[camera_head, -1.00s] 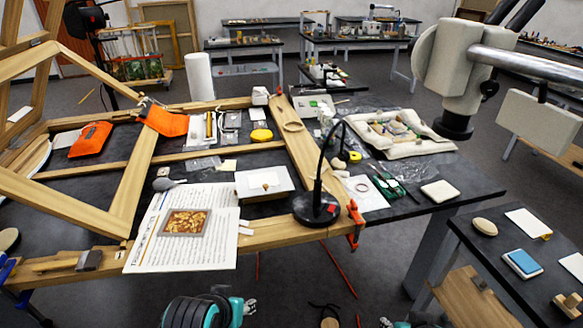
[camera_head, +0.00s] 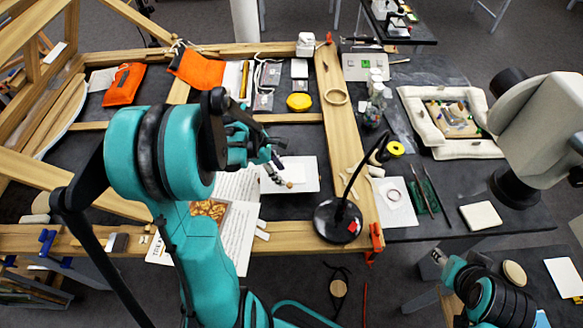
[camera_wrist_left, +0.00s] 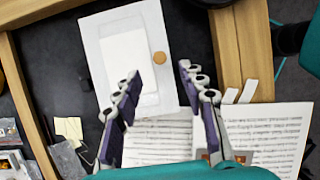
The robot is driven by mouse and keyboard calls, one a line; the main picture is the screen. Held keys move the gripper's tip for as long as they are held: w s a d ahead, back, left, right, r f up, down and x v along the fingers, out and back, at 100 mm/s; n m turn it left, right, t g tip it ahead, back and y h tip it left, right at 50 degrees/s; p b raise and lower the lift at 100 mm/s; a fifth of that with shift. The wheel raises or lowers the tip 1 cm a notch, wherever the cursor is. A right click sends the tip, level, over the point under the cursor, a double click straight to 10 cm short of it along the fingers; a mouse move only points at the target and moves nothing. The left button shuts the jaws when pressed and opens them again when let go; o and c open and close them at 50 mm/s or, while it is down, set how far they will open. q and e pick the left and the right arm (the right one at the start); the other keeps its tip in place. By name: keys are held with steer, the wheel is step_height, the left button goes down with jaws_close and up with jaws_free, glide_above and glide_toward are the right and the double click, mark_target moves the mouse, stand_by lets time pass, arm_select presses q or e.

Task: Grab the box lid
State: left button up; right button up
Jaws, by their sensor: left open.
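A white box (camera_head: 307,168) lies in the middle of the wooden frame. Its pale lid (camera_wrist_left: 128,58) has a small round wooden knob (camera_wrist_left: 159,58), which also shows in the head view. My left gripper (camera_wrist_left: 160,76) is open and empty, its two fingers reaching over the box's near part. In the wrist view the knob lies between and just past the fingertips; I cannot tell the height above it. In the head view the left gripper (camera_head: 274,168) covers the box's left part. My right gripper (camera_head: 440,258) shows small at the lower right; its jaws are unclear.
Printed sheets (camera_wrist_left: 262,135) lie beside the box, with a gilt fragment (camera_head: 209,208) partly behind my arm. A black lamp (camera_head: 338,222) stands close right of the box. Wooden frame bars (camera_head: 345,130) surround the area. A microscope (camera_head: 545,130) stands at the right.

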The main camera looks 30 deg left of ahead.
mark_target(289, 184)
arm_select(q)
steer(key=b+x, duration=0.1)
steer(key=x, duration=0.5)
steer(key=shift+w+d+f+b, duration=0.15)
steer(key=shift+b, duration=0.15)
jaws_close()
